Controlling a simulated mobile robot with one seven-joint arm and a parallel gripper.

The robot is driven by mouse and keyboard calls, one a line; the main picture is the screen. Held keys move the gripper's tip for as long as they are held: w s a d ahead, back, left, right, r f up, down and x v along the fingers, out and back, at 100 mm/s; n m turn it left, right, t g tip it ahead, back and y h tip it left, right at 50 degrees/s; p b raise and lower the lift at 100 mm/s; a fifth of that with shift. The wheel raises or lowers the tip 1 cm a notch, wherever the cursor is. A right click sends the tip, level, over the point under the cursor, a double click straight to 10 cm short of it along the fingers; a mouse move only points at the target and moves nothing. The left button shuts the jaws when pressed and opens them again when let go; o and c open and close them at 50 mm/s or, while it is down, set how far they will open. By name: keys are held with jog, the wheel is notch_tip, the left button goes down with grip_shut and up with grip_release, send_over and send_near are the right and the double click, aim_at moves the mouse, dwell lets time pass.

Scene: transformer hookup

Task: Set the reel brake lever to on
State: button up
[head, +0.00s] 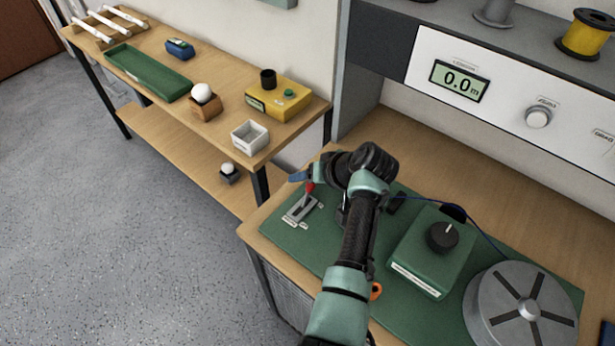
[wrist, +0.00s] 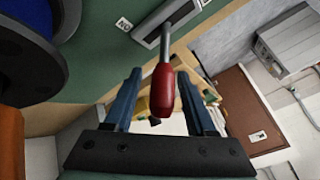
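The reel brake lever has a red grip (head: 309,187) on a metal stem, rising from a grey slotted plate (head: 299,210) at the left end of the green mat. In the wrist view the red grip (wrist: 163,91) stands between the two blue fingers of my gripper (wrist: 160,76), with a gap on each side. My gripper (head: 300,178) is open around the grip and not closed on it. Small labels lie beside the plate. My arm hides part of the mat.
A green box with a black knob (head: 442,237) and a grey reel (head: 520,308) stand to the right on the mat. A panel with a display (head: 459,81) is above. A side table with a yellow box (head: 279,98) is at the left.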

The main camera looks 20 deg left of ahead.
jog(key=shift+r, duration=0.15)
jog(key=v, duration=1.3)
dwell(0.3)
jog(key=w+d+r+m+t+h+p, duration=0.15)
jog(key=r+t, duration=0.45)
jog(key=r, duration=0.8)
jog(key=w+d+r+m+t+h, duration=0.1)
jog(key=w+d+r+t+h, duration=0.15)
jog(key=r+t, duration=0.8)
jog(key=s+d+r+t+h, duration=0.1)
jog(key=s+r+t, duration=0.1)
jog(key=s+r, duration=0.4)
jog(key=s+d+r+m+t+h, duration=0.1)
jog(key=s+r+t, duration=0.2)
jog(key=r, duration=0.9)
jog(key=s+d+r+m+t+h, duration=0.1)
jog(key=s+d+r+t, duration=0.1)
jog(key=s+r, duration=0.8)
jog(key=shift+w+m, duration=0.1)
jog(key=shift+m, duration=0.15)
